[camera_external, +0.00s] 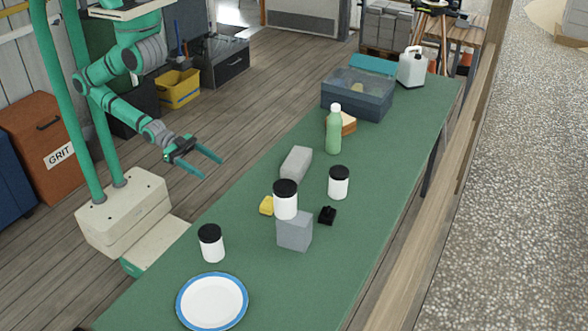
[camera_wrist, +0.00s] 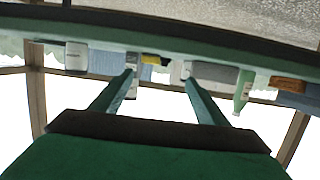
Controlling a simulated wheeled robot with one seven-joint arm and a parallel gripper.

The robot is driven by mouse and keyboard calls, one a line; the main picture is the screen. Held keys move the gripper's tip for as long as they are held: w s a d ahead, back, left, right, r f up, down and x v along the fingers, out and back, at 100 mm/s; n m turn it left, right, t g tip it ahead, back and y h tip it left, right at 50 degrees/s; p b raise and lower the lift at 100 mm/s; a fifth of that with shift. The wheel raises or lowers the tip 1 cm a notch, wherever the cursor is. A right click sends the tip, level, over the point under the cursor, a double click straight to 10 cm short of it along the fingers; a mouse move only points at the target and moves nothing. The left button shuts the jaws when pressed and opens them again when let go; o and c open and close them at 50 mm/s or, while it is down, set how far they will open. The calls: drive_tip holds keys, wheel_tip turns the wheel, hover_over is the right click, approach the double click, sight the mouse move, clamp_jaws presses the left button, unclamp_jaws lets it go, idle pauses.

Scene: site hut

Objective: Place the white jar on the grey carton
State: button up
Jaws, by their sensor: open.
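Three white jars with black lids are in the external view. One jar (camera_external: 286,204) appears to stand upright on the grey carton (camera_external: 295,232), toward its left side. Another jar (camera_external: 212,247) stands on the green table near the plate, and a third (camera_external: 339,186) stands behind and right of the carton. My gripper (camera_external: 212,168) is open and empty, left of the table and apart from everything. In the upside-down wrist view, the near jar (camera_wrist: 76,57) is at left. The carton area is partly hidden by my left finger there.
The green table (camera_external: 255,275) also holds a blue-rimmed plate (camera_external: 212,302), a yellow object (camera_external: 266,206), a small black object (camera_external: 327,215), a grey block (camera_external: 296,163), a green bottle (camera_external: 333,132), bread, a blue-grey box (camera_external: 357,98) and a white canister (camera_external: 412,68).

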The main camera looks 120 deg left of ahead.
drive_tip(key=v, duration=0.4)
drive_tip(key=shift+s+a, duration=0.1)
drive_tip(key=shift+a, duration=0.05)
